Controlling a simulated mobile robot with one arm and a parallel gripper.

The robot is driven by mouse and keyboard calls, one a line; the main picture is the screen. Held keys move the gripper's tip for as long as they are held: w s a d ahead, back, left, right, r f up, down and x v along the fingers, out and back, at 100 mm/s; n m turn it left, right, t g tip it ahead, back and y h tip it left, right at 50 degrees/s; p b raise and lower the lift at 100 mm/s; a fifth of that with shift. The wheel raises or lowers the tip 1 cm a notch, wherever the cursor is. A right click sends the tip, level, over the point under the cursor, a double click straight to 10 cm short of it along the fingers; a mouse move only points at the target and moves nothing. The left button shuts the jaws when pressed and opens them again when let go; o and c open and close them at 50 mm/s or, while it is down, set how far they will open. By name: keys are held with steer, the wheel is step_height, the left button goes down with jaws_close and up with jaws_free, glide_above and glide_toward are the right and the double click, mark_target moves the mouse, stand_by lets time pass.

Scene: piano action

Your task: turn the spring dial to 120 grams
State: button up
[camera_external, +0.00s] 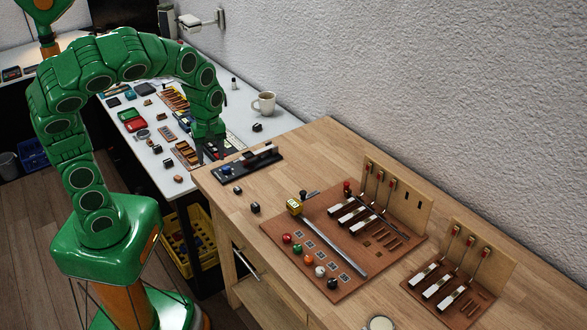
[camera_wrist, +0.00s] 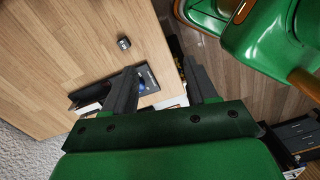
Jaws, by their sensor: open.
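A black base (camera_external: 262,167) with a blue knob (camera_external: 226,169) and a pale bar lies near the far left corner of the wooden bench. The blue knob may be the spring dial; its marks are too small to read. My gripper (camera_external: 209,152) points down just behind and left of this base, apart from the knob. In the wrist view my gripper (camera_wrist: 160,68) is open, with nothing visible held between its fingers. The base (camera_wrist: 149,78) shows partly behind the left finger, and the blue knob is only partly seen there.
Two small dark blocks (camera_external: 255,208) lie on the wooden bench (camera_external: 225,225). A brown board (camera_external: 275,230) carries a long metal bar, coloured balls and key parts. Another key board stands at right. A white table (camera_external: 150,170) with many small parts and a mug (camera_external: 265,103) is behind.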

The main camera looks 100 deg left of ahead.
mark_target(226, 167)
steer(key=a+f+n, duration=0.2)
steer(key=a, duration=0.2)
steer(key=a+f+n, duration=0.2)
steer(key=a+n, duration=0.1)
steer(key=a, duration=0.1)
steer(key=a+f+n, duration=0.2)
steer(key=a+n, duration=0.1)
steer(key=a, duration=0.1)
steer(key=shift+s+a+y, duration=0.1)
steer(key=shift+a+y, duration=0.2)
steer(key=shift+a, duration=0.05)
steer(key=shift+f, duration=3.95)
steer(key=c, duration=1.1)
steer(key=shift+o, duration=0.2)
